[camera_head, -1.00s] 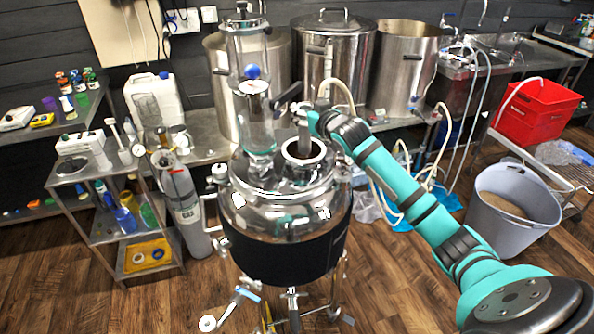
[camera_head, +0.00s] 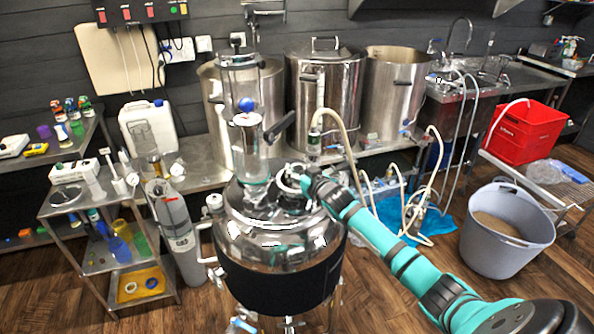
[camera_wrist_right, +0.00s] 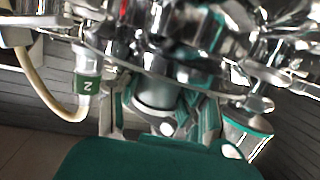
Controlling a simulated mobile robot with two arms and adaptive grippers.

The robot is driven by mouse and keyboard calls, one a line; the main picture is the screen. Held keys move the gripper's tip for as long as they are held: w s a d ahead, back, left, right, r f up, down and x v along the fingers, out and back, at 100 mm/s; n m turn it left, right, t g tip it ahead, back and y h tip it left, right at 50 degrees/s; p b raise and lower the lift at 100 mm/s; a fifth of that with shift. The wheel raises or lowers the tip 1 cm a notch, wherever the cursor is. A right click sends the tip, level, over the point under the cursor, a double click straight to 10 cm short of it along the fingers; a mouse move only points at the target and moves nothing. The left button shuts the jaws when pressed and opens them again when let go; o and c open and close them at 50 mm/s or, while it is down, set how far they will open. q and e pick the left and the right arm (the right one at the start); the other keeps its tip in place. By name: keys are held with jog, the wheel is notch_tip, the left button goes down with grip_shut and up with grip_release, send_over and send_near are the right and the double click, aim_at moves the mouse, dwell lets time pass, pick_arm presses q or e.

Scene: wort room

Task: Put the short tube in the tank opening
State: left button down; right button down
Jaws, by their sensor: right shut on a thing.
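The steel tank (camera_head: 262,240) with a black band stands in the middle of the head view. My right gripper (camera_head: 293,178) is at the tank's lid, over the place of the round opening. In the wrist view my right gripper (camera_wrist_right: 160,115) is shut on the short tube (camera_wrist_right: 156,92), a shiny metal cylinder between the two fingers. The tube's far end meets the blurred shiny metal of the lid. The opening is hidden by my gripper, so I cannot tell how deep the tube sits. My left gripper is not in view.
A glass column (camera_head: 250,145) with a blue knob rises from the lid, close left of my gripper. Large steel pots (camera_head: 325,100) stand behind, with a pale hose (camera_head: 345,130) near. A grey bucket (camera_head: 507,235) and red crate (camera_head: 527,132) are at right.

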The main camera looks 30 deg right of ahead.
jog(key=c, duration=1.1)
grip_release()
jog(key=shift+f, duration=0.1)
jog(key=b+v, duration=0.1)
jog(key=v, duration=1)
jog(key=shift+b, duration=0.3)
jog(key=shift+s+r, duration=0.3)
jog(key=shift+s, duration=0.25)
jog(key=shift+f, duration=0.1)
